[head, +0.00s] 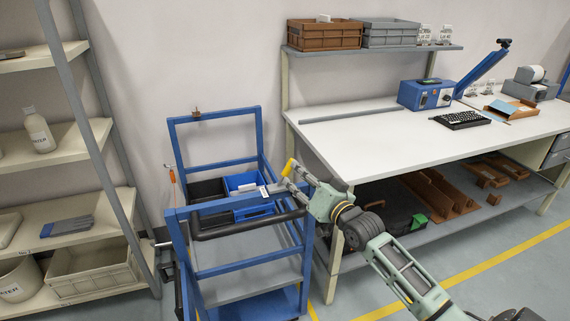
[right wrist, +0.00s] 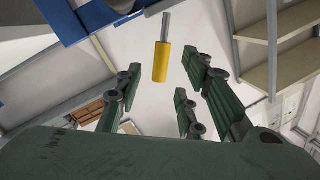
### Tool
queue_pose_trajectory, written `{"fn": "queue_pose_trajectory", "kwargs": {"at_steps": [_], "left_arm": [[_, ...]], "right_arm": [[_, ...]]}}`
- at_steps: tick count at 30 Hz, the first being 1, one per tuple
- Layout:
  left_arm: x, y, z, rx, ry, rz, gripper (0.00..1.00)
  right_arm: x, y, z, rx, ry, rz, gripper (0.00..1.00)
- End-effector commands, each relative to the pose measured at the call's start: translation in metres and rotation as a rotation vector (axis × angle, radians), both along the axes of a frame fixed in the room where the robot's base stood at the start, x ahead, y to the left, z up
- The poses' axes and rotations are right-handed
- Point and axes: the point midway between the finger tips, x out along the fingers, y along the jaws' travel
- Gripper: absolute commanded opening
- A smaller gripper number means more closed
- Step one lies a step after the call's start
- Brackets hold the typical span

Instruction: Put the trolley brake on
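The blue-framed trolley (head: 248,264) stands left of the workbench, with a dark handle bar (head: 240,227) along its near top edge. A yellow-gripped lever (head: 288,167), which looks like the brake lever, shows at the trolley's right side. My right gripper (head: 278,187) is right beside it. In the right wrist view the yellow grip (right wrist: 161,62) on a grey rod lies ahead, between the spread green fingers of my right gripper (right wrist: 160,82). The fingers are open and I see no contact with the grip. My left gripper is not in view.
Blue and black bins (head: 246,182) sit in the trolley's top. A white workbench (head: 370,130) stands close to its right, under my right arm. A shelf rack (head: 73,134) with a bottle and bins stands to the left. An orange-handled tool (head: 172,177) hangs near the trolley.

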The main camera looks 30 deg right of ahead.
Motion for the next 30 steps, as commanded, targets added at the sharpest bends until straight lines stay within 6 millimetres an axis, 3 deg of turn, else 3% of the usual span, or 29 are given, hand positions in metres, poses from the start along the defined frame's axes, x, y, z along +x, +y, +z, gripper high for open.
{"fn": "queue_pose_trajectory", "kwargs": {"at_steps": [7, 11, 15, 23, 27, 30], "left_arm": [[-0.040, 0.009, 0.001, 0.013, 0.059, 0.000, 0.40], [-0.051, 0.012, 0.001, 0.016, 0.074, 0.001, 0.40], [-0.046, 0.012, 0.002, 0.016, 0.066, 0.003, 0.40], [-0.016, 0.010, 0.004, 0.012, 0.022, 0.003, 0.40], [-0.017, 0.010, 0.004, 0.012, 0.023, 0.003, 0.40], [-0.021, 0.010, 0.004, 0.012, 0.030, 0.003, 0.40]], "right_arm": [[0.036, -0.001, 0.002, -0.001, -0.003, -0.001, 0.35], [0.052, -0.001, 0.001, -0.001, -0.001, 0.000, 0.35], [0.063, -0.001, 0.000, -0.001, 0.000, -0.001, 0.35], [0.069, -0.001, -0.001, -0.002, 0.001, 0.000, 0.35], [0.069, -0.001, 0.000, -0.002, 0.001, -0.001, 0.35], [0.069, -0.001, 0.000, -0.002, 0.001, -0.001, 0.27]]}}
